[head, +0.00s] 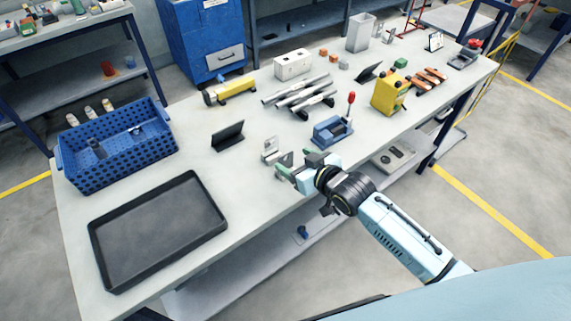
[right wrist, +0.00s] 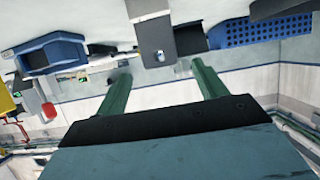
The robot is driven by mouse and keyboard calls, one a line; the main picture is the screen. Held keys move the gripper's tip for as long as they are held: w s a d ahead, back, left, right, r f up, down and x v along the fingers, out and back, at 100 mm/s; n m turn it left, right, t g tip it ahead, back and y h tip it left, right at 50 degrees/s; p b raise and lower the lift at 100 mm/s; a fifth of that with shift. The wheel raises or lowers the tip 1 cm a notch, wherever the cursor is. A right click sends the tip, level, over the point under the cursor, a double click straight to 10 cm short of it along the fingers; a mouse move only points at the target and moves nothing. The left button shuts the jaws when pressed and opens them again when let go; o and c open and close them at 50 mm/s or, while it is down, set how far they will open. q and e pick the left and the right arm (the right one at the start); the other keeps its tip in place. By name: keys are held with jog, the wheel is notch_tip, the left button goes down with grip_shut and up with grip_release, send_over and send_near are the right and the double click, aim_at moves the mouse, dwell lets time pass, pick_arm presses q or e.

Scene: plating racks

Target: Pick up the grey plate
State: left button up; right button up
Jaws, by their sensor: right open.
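A small upright grey plate (head: 269,147) stands near the front edge of the workbench (head: 245,190), just beyond my right gripper. In the right wrist view the grey plate (right wrist: 150,34) is at the top, ahead of the fingertips and between their lines, with a small bright metal part on it. My right gripper (head: 285,163) has green fingers, spread apart with nothing between them; they also show in the right wrist view (right wrist: 163,60). It appears apart from the plate. My left gripper is not in view.
A blue fixture with a red-knobbed lever (head: 333,128) stands right of the gripper. A dark stand (head: 228,135) is behind and left. A black tray (head: 158,232) and blue basket (head: 118,147) occupy the left. Metal bars (head: 298,93) and a yellow device (head: 390,95) lie farther back.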

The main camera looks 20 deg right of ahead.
aim_at(286, 165)
jog(key=shift+f+x, duration=0.2)
jog(key=shift+x, duration=3.35)
jog(key=shift+s, duration=0.15)
jog(key=c, duration=1.1)
